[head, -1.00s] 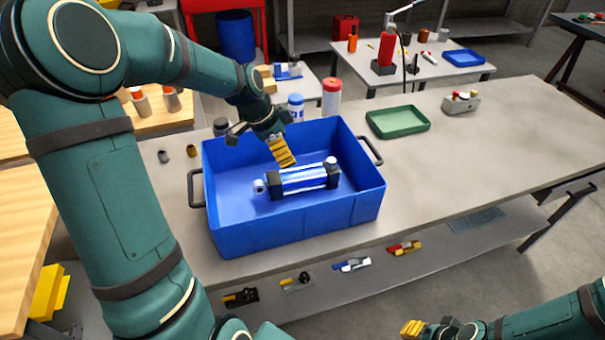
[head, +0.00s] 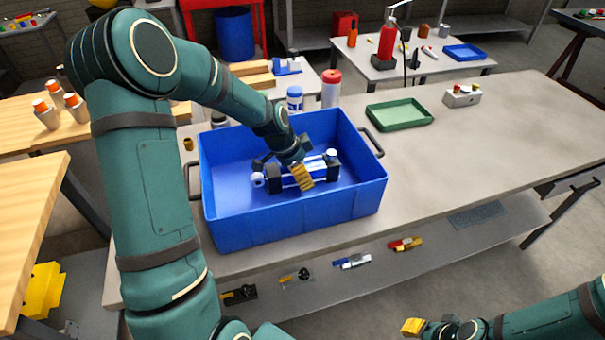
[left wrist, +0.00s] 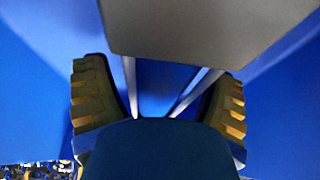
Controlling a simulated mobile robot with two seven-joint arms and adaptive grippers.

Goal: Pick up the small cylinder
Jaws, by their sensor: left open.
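The small cylinder (head: 328,167) lies in the blue bin (head: 290,230), with black end blocks, silver rods and a blue body partly hidden behind my gripper. My left gripper (head: 301,179) is down inside the bin over the cylinder's middle. In the left wrist view its two yellow ribbed fingers (left wrist: 160,100) stand apart, with silver rods and a blue surface between them. I cannot tell whether the fingers touch the cylinder. My right gripper (head: 415,327) shows only in part at the bottom right, far from the bin.
The bin stands on a grey workbench (head: 470,170), its walls close around my left gripper. A green tray (head: 399,116) is right of it. The bench's right side is mostly clear.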

